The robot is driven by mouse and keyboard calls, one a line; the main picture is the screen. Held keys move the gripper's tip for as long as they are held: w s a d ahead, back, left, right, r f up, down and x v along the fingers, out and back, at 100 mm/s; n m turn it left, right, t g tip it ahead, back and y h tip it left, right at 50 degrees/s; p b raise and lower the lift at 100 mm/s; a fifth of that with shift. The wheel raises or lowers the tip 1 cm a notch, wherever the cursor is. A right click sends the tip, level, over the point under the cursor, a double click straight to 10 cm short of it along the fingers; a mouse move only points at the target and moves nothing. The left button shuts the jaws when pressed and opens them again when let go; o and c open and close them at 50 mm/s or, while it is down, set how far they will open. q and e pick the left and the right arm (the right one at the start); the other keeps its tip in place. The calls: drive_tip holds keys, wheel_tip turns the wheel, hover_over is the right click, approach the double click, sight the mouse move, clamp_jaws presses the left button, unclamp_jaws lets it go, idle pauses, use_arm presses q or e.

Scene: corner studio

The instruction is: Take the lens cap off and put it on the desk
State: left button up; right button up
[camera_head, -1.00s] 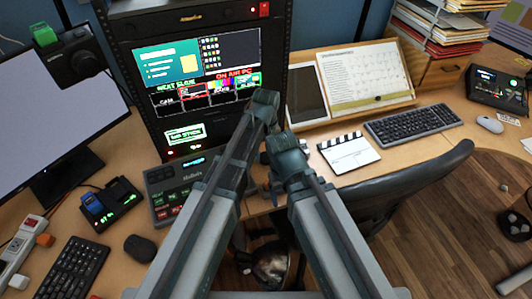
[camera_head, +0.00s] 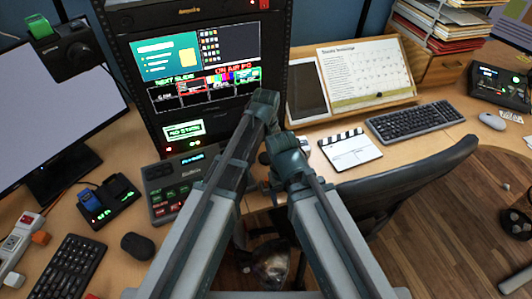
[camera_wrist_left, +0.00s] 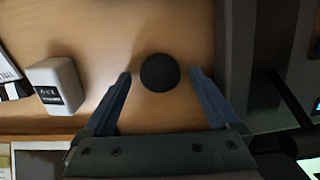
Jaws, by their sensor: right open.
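A round black disc (camera_wrist_left: 160,72), which looks like the lens cap, shows in the left wrist view against the wooden desk (camera_wrist_left: 170,25). I cannot tell whether it sits on a lens or lies on the wood. My left gripper (camera_wrist_left: 161,76) is open, with one blue-grey finger on each side of the disc and a gap on both sides. In the head view my left gripper (camera_head: 264,106) is the higher one, and its fingers and the disc are hidden by my arm. My right gripper (camera_head: 278,176) is open, lower and close beside it, with its fingers mostly hidden.
A white box with a black label (camera_wrist_left: 54,86) stands left of the left gripper. A clapperboard (camera_head: 350,150), a keyboard (camera_head: 415,123) and a tablet (camera_head: 307,95) lie to the right. A button panel (camera_head: 172,188) is at left. A chair (camera_head: 405,185) stands against the desk front.

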use_arm(q)
drive_tip(key=shift+r, duration=0.1)
wheel_tip(320, 180, up, 14)
drive_tip(key=p, duration=1.3)
drive_tip(key=shift+f+p, duration=0.2)
drive_tip(key=shift+p, duration=0.2)
drive_tip(key=shift+f, duration=0.15)
wheel_tip(320, 180, down, 13)
drive_tip(key=b, duration=1.3)
drive_tip(key=shift+r, duration=0.2)
wheel_tip(320, 180, up, 13)
drive_tip(key=p, duration=1.3)
wheel_tip(320, 180, down, 14)
drive_tip(key=b, duration=1.4)
drive_tip(key=shift+f, duration=0.15)
wheel_tip(320, 180, up, 7)
drive_tip(key=p, duration=0.7)
